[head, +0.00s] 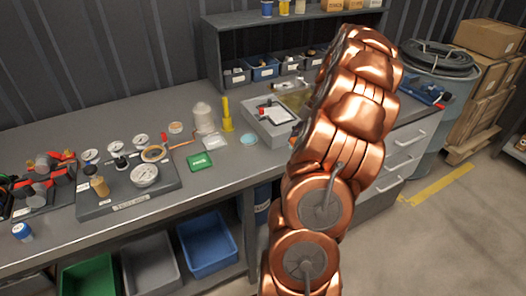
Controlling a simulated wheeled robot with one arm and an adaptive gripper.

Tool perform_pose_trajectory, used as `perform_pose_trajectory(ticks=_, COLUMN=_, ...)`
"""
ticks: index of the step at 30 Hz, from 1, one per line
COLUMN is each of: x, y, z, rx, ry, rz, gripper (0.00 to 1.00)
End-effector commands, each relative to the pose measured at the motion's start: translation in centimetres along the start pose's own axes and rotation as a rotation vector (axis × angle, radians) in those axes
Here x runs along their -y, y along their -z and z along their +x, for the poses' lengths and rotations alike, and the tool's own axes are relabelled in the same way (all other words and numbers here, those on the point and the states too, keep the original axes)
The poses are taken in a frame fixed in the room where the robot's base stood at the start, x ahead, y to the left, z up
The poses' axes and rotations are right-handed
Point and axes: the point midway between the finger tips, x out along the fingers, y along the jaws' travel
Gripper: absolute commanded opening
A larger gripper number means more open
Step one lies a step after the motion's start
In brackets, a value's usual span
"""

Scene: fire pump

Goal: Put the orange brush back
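I cannot make out the orange brush for certain. A thin orange-brown piece (181,144) lies on the workbench beside the gauge board, too small to identify. My copper-coloured arm fills the right middle of the head view and covers part of the bench behind it. My gripper does not show, so I cannot see whether it holds anything.
The grey workbench (215,178) carries a gauge board (120,203), a green box (200,162), a yellow upright item (227,116) and a grey tray (252,122). Small bins (265,70) stand on the back shelf. Cartons (488,38) stand at right beside open floor.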

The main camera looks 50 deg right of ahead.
Motion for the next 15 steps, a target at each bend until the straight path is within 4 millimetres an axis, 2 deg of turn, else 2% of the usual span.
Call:
perform_pose_trajectory(ticks=1, x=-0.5, y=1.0, z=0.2, rx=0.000, ry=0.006, rz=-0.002, gripper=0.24)
perform_pose_trajectory(ticks=9, x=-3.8, y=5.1, z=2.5, rx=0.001, ry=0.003, rz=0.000, gripper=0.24)
perform_pose_trajectory(ticks=15, x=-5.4, y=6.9, z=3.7, rx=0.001, ry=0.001, rz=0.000, gripper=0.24)
